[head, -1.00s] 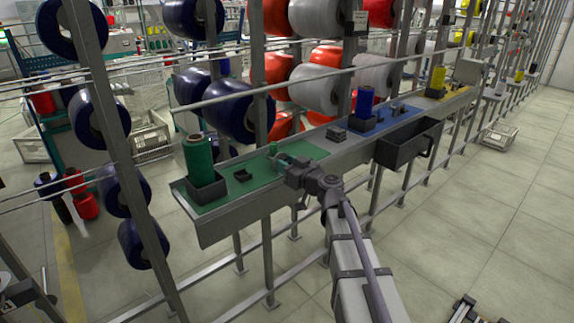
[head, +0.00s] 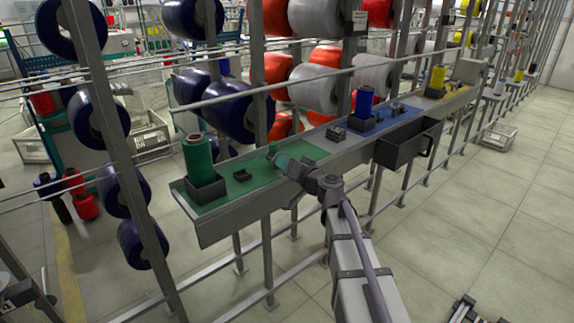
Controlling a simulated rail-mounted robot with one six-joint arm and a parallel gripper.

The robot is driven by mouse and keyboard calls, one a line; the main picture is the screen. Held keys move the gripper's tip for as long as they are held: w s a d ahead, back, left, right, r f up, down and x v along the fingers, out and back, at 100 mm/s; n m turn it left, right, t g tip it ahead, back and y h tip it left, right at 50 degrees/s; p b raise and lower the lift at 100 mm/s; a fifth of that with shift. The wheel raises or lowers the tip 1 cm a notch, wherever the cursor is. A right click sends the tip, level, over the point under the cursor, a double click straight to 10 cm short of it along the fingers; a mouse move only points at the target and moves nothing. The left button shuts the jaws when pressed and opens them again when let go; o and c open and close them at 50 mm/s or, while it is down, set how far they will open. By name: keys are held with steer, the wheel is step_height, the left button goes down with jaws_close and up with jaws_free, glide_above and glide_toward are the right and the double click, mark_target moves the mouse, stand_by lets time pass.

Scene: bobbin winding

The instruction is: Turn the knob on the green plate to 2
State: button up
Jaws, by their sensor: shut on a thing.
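The green plate (head: 231,189) lies on the left part of the long grey shelf. A small green upright piece (head: 272,149), which looks like part of the knob, shows at the plate's middle. My gripper (head: 279,161) reaches in from the front right, low over the plate, and is shut on the knob. The gripper hides most of the knob, and its pointer and the numbers cannot be read at this size.
A green spool (head: 197,155) stands in a dark holder (head: 207,189) at the plate's left end. A small dark block (head: 242,175) sits between holder and gripper. A blue spool (head: 364,102) and a dark bin (head: 401,153) are farther right. A rail runs above the shelf.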

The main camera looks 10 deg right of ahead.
steer(key=shift+m, duration=2.1)
steer(key=o, duration=0.9)
steer(key=shift+s+d, duration=0.1)
steer(key=v, duration=1)
steer(key=shift+s+d, duration=0.15)
steer(key=shift+s, duration=0.15)
